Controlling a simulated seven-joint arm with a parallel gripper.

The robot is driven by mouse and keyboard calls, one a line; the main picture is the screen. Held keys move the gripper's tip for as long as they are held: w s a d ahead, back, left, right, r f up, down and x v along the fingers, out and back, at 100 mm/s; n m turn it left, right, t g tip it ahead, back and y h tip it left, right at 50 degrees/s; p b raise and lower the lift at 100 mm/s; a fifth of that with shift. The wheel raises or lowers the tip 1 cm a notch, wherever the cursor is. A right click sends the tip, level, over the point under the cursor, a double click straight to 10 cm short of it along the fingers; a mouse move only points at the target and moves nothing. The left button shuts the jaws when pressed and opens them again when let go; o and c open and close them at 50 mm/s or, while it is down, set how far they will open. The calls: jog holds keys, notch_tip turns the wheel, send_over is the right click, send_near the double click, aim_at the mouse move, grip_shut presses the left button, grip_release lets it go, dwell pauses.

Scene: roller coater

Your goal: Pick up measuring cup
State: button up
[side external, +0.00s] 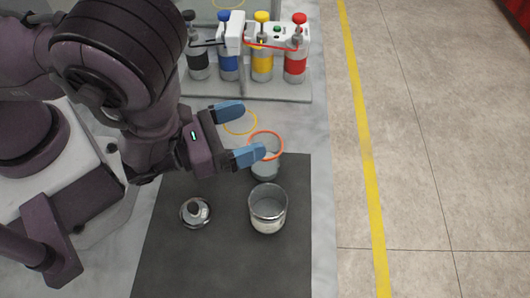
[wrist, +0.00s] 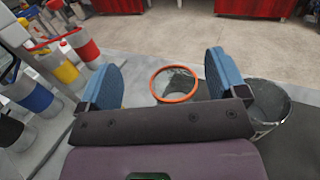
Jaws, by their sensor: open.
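A clear cup with an orange rim (side external: 266,170) stands upright at the back edge of the dark mat. A wider clear beaker (side external: 268,212) with pale contents stands in front of it. I cannot tell for certain which is the measuring cup. My gripper (side external: 254,131) is open and empty, its blue fingers pointing right; the nearer finger covers part of the orange rim. In the wrist view, the orange-rimmed cup (wrist: 174,98) shows between and beyond the fingers of my gripper (wrist: 163,68). The beaker (wrist: 268,108) is outside the right finger, partly hidden by it.
A small round metal item (side external: 195,212) lies on the dark mat (side external: 220,265). A rack (side external: 250,88) with black, blue, yellow and red bottles stands at the back. A yellow ring (side external: 256,121) marks the grey table. The mat's front is clear.

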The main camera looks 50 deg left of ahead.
aim_at(268, 154)
jog(key=shift+m+g+h, duration=0.3)
jog(key=shift+m+h, duration=0.1)
jog(key=f, duration=0.7)
jog(key=shift+s+d+f, duration=0.1)
jog(key=shift+s+d, duration=0.15)
jog(key=shift+s, duration=0.1)
jog(key=shift+w+f, duration=0.1)
jog(key=shift+f, duration=0.3)
jog(key=x, duration=0.5)
jog(key=c, duration=1.1)
